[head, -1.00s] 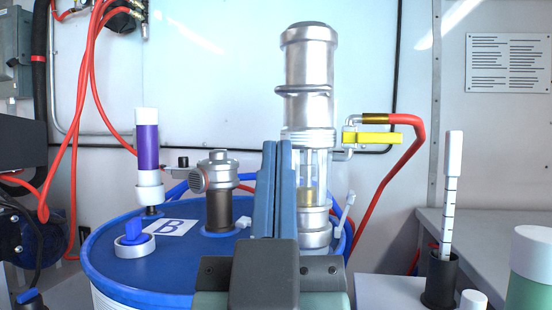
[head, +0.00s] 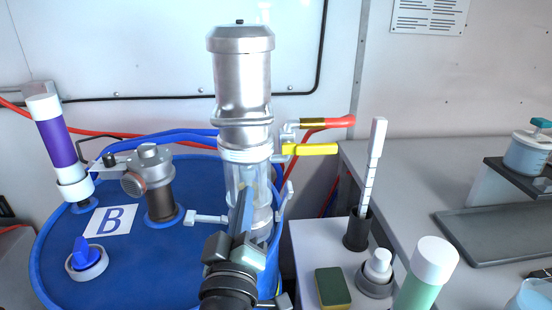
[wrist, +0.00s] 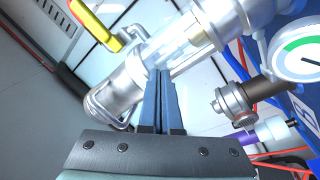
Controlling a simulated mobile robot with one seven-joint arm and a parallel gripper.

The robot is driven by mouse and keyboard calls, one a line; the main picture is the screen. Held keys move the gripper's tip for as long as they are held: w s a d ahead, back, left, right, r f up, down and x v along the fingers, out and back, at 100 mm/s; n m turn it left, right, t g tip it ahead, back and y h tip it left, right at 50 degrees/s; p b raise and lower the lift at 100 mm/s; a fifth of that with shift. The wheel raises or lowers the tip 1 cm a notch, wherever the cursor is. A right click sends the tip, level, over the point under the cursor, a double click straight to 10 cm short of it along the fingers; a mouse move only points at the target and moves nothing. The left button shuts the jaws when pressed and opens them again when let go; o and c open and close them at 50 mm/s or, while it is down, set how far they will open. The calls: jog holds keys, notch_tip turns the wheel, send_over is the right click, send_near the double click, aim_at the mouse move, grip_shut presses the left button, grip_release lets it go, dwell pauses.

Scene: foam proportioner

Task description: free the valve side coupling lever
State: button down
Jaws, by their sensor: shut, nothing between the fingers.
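The tall silver proportioner (head: 241,85) stands upright on the blue drum, with a clear sight section low down. A short coupling lever (head: 284,196) is on its right side, below the yellow valve handle (head: 310,149), and stands nearly upright. A second lever (head: 207,218) sticks out flat to the left. My gripper (head: 243,195) is shut and empty, in front of the clear section. In the wrist view its fingers (wrist: 161,75) overlap the silver body (wrist: 120,92); whether they touch it I cannot tell. The yellow handle (wrist: 92,22) shows there too. I cannot make out either lever there.
The drum top (head: 130,260) carries a capped pipe fitting (head: 155,185), a purple tube (head: 54,145) and a blue knob (head: 86,255). To the right are a dip tester (head: 372,165), a sponge (head: 332,288) and a green bottle (head: 428,275). A gauge (wrist: 299,48) shows in the wrist view.

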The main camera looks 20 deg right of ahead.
aim_at(284, 203)
jog(key=shift+s+d+f+n+g+h+p, duration=0.15)
jog(key=shift+s+d+f+n+g+p, duration=0.55)
jog(key=shift+p, duration=1.25)
jog(key=shift+s+d+f+n+g+h+p, duration=0.15)
jog(key=shift+d+f+n+g+p, duration=0.3)
jog(key=shift+n+p, duration=1.05)
jog(key=shift+s+d+f+n+g+h+p, duration=0.1)
jog(key=shift+s+d+f+n+g+p, duration=0.4)
jog(key=shift+p, duration=1.95)
jog(key=shift+w+f, duration=0.1)
jog(key=shift+w, duration=0.1)
jog(key=p+x, duration=0.1)
jog(key=x, duration=0.8)
jog(key=shift+w+d, duration=0.15)
jog(key=shift+w, duration=0.25)
